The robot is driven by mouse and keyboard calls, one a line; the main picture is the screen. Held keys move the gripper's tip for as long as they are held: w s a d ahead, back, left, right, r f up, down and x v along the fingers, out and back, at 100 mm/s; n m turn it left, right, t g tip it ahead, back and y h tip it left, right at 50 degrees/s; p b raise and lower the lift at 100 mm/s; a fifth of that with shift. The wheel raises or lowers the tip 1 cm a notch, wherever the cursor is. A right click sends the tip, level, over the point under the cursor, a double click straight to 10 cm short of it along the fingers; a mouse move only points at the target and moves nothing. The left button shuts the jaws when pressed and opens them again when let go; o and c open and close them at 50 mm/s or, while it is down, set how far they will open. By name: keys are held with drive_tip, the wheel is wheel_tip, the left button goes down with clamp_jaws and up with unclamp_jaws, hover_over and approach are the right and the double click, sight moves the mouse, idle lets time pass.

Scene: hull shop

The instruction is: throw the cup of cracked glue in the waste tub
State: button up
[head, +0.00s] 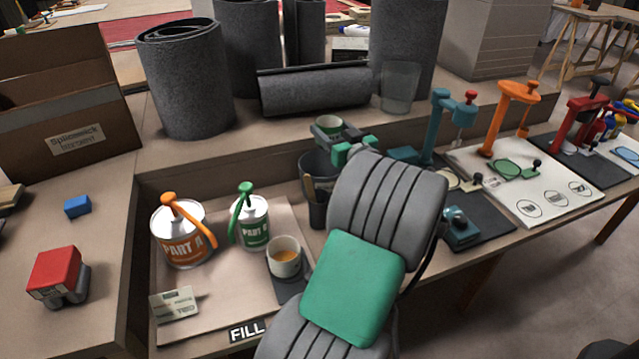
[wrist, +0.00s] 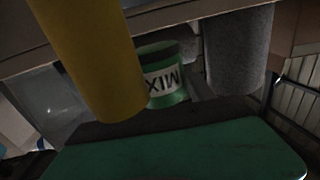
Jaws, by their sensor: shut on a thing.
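My gripper (head: 342,140) is shut on a green-banded cup (head: 328,125) with a pale rim, held above the bench's back area. In the wrist view, a green cup marked MIX (wrist: 165,92) shows beyond the green edge of my gripper; its contents cannot be made out. A dark grey open tub (head: 318,162), seemingly the waste tub, stands just below and near the held cup, partly hidden by my arm. Another pale cup (head: 285,258) with amber liquid stands on a dark pad near the FILL label.
Cans PART A (head: 182,235) and PART B (head: 250,222) stand left of my arm. A dark holder with sticks (head: 317,208) is before the tub. Grey rolls (head: 185,80) and a clear container (head: 400,88) stand behind. A yellow cylinder (wrist: 90,55) looms close in the wrist view.

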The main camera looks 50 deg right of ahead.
drive_tip(key=shift+f, duration=0.65)
drive_tip(key=o, duration=1.5)
drive_tip(key=v, duration=0.7)
drive_tip(key=shift+s+a, duration=0.2)
drive_tip(key=shift+s, duration=0.15)
